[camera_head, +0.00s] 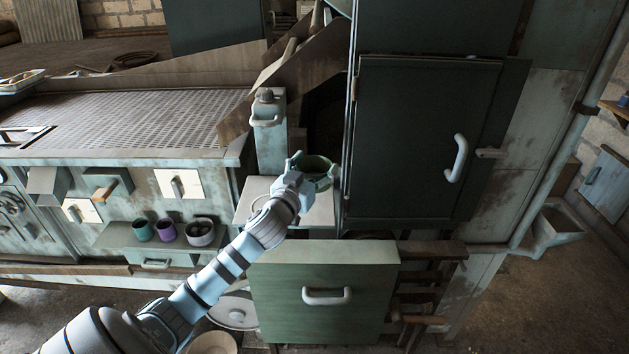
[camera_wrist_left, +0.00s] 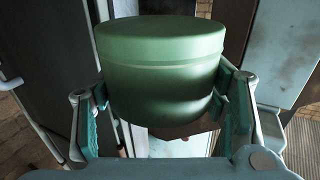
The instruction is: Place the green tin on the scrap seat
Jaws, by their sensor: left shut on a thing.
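The green tin (camera_wrist_left: 162,75) is a round lidded tin held upright between the two fingers of my left gripper (camera_wrist_left: 165,115) in the left wrist view. In the head view my left gripper (camera_head: 312,172) is shut on the tin (camera_head: 318,163), which is partly hidden by the fingers. It is over or near a pale square ledge (camera_head: 318,212) beside the dark cabinet. I cannot tell whether that ledge is the scrap seat, or whether the tin touches it. My right gripper is not in view.
A dark green door (camera_head: 420,140) with a white handle stands close on the right. A green drawer front (camera_head: 325,295) is below. A pale post (camera_head: 270,140) stands just behind the gripper.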

